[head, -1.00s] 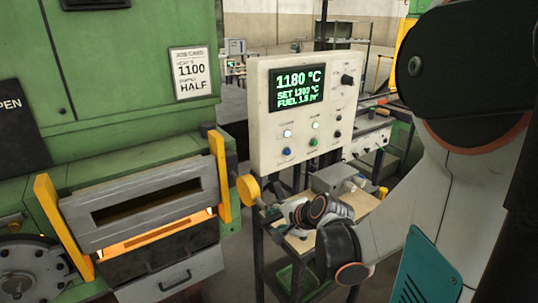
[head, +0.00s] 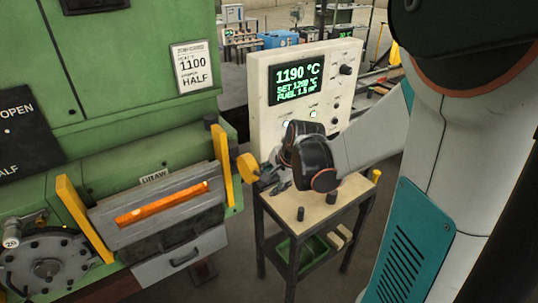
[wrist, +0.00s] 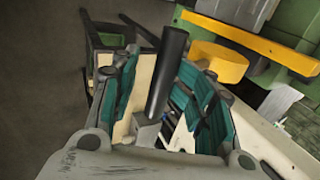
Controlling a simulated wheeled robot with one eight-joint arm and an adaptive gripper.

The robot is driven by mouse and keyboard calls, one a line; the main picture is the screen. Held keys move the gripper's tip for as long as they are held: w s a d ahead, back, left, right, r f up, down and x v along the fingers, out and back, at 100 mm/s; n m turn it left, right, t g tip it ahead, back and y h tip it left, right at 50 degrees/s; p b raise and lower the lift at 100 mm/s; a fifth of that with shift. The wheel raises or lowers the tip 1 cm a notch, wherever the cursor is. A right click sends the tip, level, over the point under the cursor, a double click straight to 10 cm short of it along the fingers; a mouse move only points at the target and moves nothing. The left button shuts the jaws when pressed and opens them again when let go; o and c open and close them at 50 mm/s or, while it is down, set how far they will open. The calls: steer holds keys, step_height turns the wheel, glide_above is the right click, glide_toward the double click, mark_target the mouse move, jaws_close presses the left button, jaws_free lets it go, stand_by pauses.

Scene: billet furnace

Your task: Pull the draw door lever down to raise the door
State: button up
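The draw door (head: 130,236) is a grey panel between two yellow posts, under a DRAW label (head: 154,177). Orange glow shows through its slot, with no bright gap below it. The draw door lever (head: 248,167) has a yellow hub right of the door. In the wrist view, its black rod (wrist: 168,70) runs between my fingers, with the yellow hub (wrist: 218,62) behind. My gripper (head: 277,184) is at the lever, right of the hub. In the wrist view my gripper (wrist: 165,100) has its teal-padded fingers apart around the rod, gaps visible beside it.
A control panel (head: 262,95) reading 1190 °C stands behind my gripper. A small wooden-topped stand (head: 325,208) with dark pegs is just below and right. Grey floor is open beyond the stand.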

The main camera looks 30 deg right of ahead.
steer(key=shift+g, duration=0.9)
steer(key=shift+w+a+r+p, duration=0.1)
steer(key=shift+w+r+p, duration=0.2)
steer(key=shift+r+p, duration=0.4)
steer(key=shift+w+r+p, duration=0.35)
steer(key=shift+r+p, duration=0.2)
steer(key=shift+r, duration=0.2)
steer(key=shift+w+a+r+p, duration=0.1)
steer(key=shift+w+r+p, duration=0.2)
steer(key=shift+r+p, duration=0.4)
steer(key=shift+r, duration=0.1)
